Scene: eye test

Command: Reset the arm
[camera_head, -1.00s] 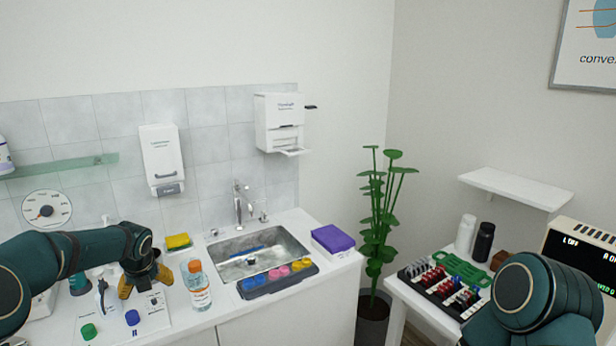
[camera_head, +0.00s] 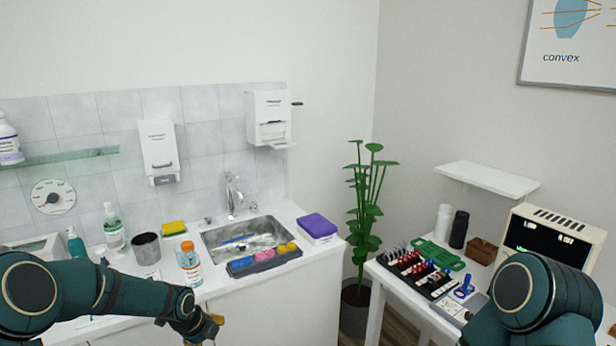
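My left arm (camera_head: 95,290) reaches in from the lower left across the front of the counter. My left gripper (camera_head: 210,328) is low in front of the counter's front edge, below the orange-capped bottle, and points down and right. Only a bit of its yellow fingers shows, so I cannot tell whether it is open or shut. Nothing is seen in it. My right arm (camera_head: 540,300) shows at the lower right, in front of the side table; its gripper is out of view.
The counter holds a dark cup (camera_head: 146,248), an orange-capped bottle (camera_head: 190,264), a sink (camera_head: 245,236) and a tray of coloured pieces (camera_head: 264,260). A plant (camera_head: 364,200) stands between the counter and the side table, which holds a rack (camera_head: 418,268) and a boxy instrument (camera_head: 540,246).

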